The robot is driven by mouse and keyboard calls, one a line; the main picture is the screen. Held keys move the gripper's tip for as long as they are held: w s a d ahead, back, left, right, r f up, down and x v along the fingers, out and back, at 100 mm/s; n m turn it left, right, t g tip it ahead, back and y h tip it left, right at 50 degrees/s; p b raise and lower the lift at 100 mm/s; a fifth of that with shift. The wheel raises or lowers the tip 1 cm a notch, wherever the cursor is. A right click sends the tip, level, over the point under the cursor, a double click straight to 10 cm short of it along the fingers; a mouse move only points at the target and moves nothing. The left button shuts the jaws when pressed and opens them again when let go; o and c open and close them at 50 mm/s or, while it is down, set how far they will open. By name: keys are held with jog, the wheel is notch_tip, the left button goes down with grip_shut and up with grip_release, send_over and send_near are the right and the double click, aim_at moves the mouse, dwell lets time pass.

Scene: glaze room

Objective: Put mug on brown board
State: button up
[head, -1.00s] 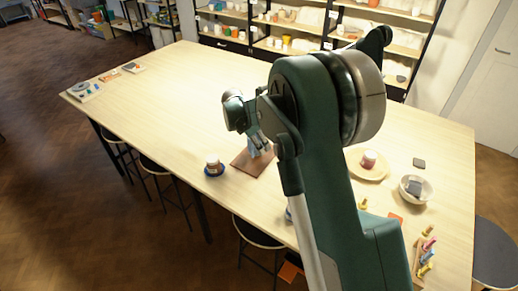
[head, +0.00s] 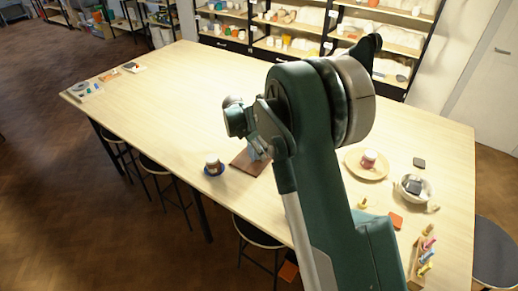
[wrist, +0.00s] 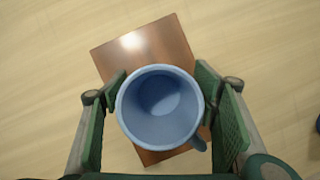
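A light blue mug (wrist: 160,105) is upright between the fingers of my gripper (wrist: 161,88) in the wrist view, its handle towards the lower right. The finger pads lie against its two sides. The mug is over the brown board (wrist: 145,48), which shows behind and below it. In the head view the mug (head: 257,152) is just over the brown board (head: 243,163), partly hidden by my gripper (head: 265,143). I cannot tell whether its base touches the board.
A cup (head: 212,162) stands on a blue coaster (head: 214,173) left of the board. To the right are a red and white jar (head: 368,157) on a round plate (head: 354,172), a bowl (head: 404,194) and a dark square (head: 419,162).

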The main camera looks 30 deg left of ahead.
jog(key=shift+r, duration=0.15)
jog(key=v, duration=1.2)
dwell(0.3)
dwell(0.8)
